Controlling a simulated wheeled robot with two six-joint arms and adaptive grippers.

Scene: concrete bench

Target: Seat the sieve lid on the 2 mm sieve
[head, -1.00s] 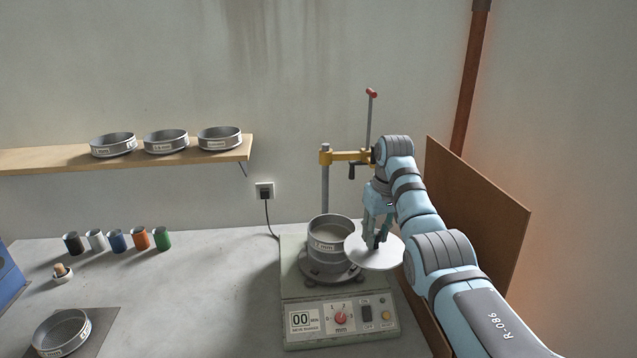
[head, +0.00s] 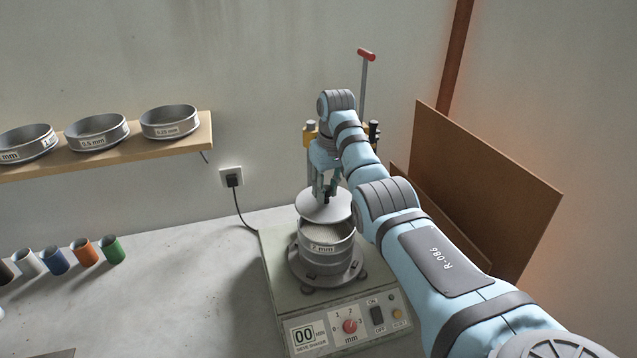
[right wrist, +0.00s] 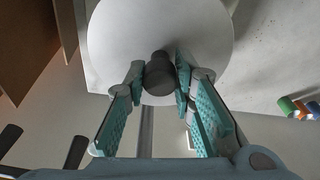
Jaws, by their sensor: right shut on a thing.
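The sieve lid (head: 312,209) is a pale round disc with a dark knob, seen large in the right wrist view (right wrist: 115,45). My right gripper (head: 328,193) is shut on the knob (right wrist: 160,74) and holds the lid roughly level. The 2 mm sieve (head: 325,250) is a grey metal ring on the shaker, with pale grains showing inside. The lid hangs above the sieve's back part, apart from its rim; the front of the opening shows below it. The sieve is not seen in the right wrist view. My left gripper is not in view.
The shaker (head: 285,295) with its control panel stands under the sieve. A clamp post with a red-tipped handle (head: 366,54) rises behind. A brown board (head: 490,190) stands at the right. Shelf sieves (head: 170,122) and coloured cups (head: 85,251) are at the left. The bench between is clear.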

